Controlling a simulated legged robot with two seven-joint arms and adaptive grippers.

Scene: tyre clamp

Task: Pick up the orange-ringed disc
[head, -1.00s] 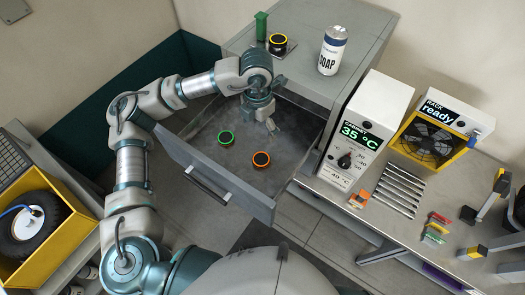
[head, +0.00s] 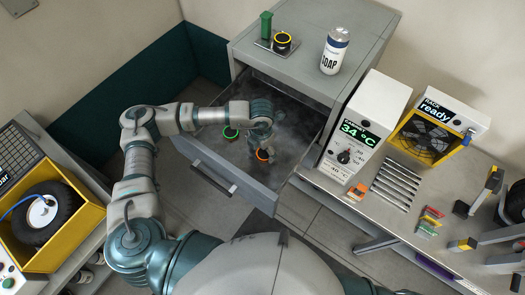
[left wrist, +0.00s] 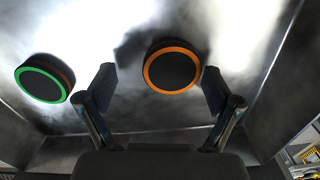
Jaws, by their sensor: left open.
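The orange-ringed disc (head: 263,156) lies in the open drawer (head: 205,160), partly covered by my gripper in the head view. It is dark with an orange rim. My left gripper (head: 266,146) is over it, pointing down. In the left wrist view the disc (left wrist: 172,67) shows ahead between the two spread fingers (left wrist: 158,88), closer to the right one. The gripper is open and holds nothing. I cannot tell the exact gap between the fingertips and the disc. My right gripper is not in view.
A green-ringed disc (head: 231,133) lies left in the drawer; it also shows in the left wrist view (left wrist: 42,82). A yellow-ringed disc (head: 283,40) and a soap can (head: 335,52) stand on the cabinet top. The drawer walls enclose the gripper.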

